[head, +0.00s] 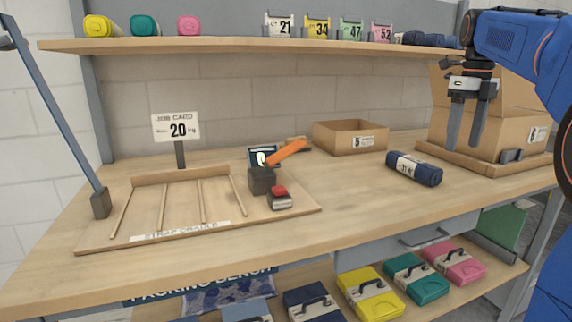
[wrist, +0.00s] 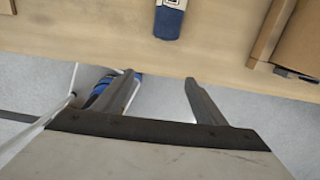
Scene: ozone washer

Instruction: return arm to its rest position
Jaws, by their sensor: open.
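My gripper (head: 467,122) hangs pointing down at the right of the head view, in front of the large open cardboard box (head: 440,117). Its two fingers are apart with nothing between them. In the wrist view my gripper (wrist: 158,82) shows two spread fingers over the bench's front edge and the grey floor. A dark blue rolled bundle (head: 414,168) with a white label lies on the bench, left of and below the gripper in the head view. It also shows at the top of the wrist view (wrist: 170,20), apart from the fingers.
A strap cradle board (head: 270,222) with wooden slats lies at the left of the bench. A small cardboard tray (head: 350,140) stands at the back. A shelf (head: 230,45) with rolls and number cards runs above. Several coloured cases, including a yellow one (head: 370,300), sit below.

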